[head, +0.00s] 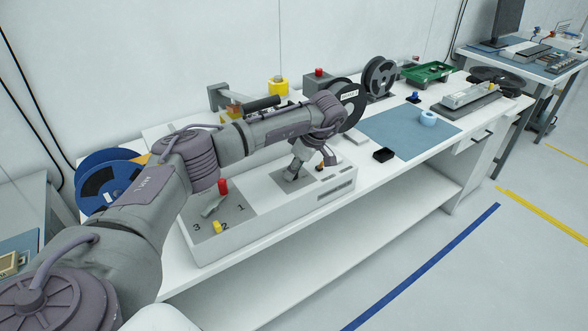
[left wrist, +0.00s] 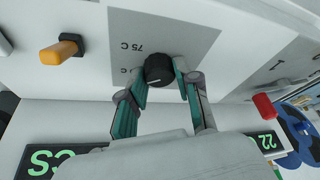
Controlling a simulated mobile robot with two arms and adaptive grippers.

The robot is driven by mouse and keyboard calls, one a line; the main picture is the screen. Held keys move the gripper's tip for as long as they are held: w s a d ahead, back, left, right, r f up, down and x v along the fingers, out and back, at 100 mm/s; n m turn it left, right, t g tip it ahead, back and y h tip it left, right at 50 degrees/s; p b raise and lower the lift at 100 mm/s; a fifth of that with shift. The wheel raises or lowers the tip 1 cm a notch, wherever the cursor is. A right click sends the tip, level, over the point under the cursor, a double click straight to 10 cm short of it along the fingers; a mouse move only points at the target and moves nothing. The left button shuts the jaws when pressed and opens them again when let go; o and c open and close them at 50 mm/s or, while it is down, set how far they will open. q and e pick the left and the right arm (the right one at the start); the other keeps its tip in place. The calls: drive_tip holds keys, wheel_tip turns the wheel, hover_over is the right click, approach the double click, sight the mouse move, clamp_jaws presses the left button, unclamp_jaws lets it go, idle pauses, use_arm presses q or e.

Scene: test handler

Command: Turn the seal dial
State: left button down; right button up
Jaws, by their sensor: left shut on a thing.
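The black dial (left wrist: 158,68) sits on a grey panel (left wrist: 193,32) marked "75 C" in the left wrist view. It has a white pointer line. My left gripper (left wrist: 160,78) is shut on the dial, with a teal-padded finger on each side. In the head view my left gripper (head: 293,172) points down at the top of the long white machine (head: 215,252), and the dial is hidden there by the gripper. My right gripper is not in view.
An orange-tipped lever (left wrist: 62,50) and a red knob (left wrist: 265,106) stand near the dial. A 1-2-3 panel (head: 236,222) with a red-knobbed lever (head: 222,187) lies left on the machine. A blue mat (head: 395,133) and small black box (head: 384,155) are to the right.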

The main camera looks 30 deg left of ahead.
use_arm(q)
drive_tip(key=shift+r, duration=0.1)
drive_tip(key=c, duration=0.8)
unclamp_jaws()
drive_tip(key=v, duration=1.2)
